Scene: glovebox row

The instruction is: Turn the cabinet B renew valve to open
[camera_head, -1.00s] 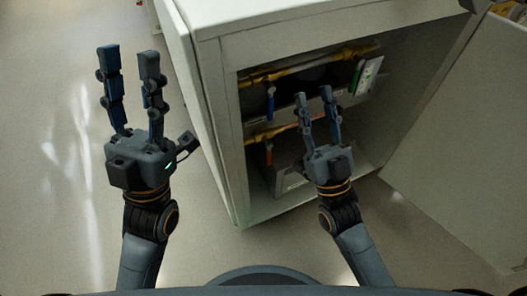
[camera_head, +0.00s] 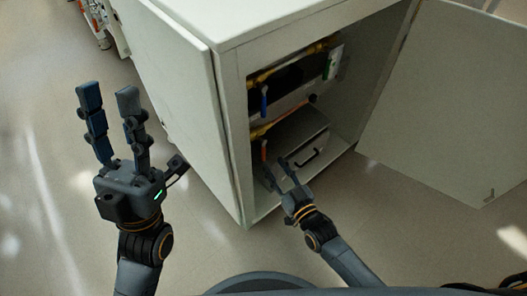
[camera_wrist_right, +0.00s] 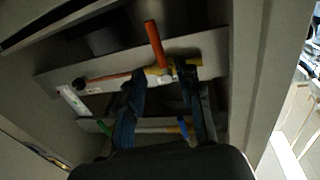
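Inside the open cabinet, a blue valve handle (camera_head: 265,100) hangs from the upper yellow pipe (camera_head: 285,69). An orange-red valve handle (camera_head: 264,149) hangs lower down, near the lower yellow pipe (camera_head: 262,131). I cannot read which is the renew valve. My right gripper (camera_head: 276,167) is open at the lower front of the cabinet, just below the orange handle. In the right wrist view the orange handle (camera_wrist_right: 153,45) shows beyond the spread fingers, and nothing is held between them. My left gripper (camera_head: 108,92) is open and empty, outside the cabinet to the left.
The cabinet's left door (camera_head: 172,90) stands open between my left gripper and the interior. Its right door (camera_head: 450,100) is swung wide. A grey box with a black handle (camera_head: 298,142) sits inside at the bottom. The floor in front is clear.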

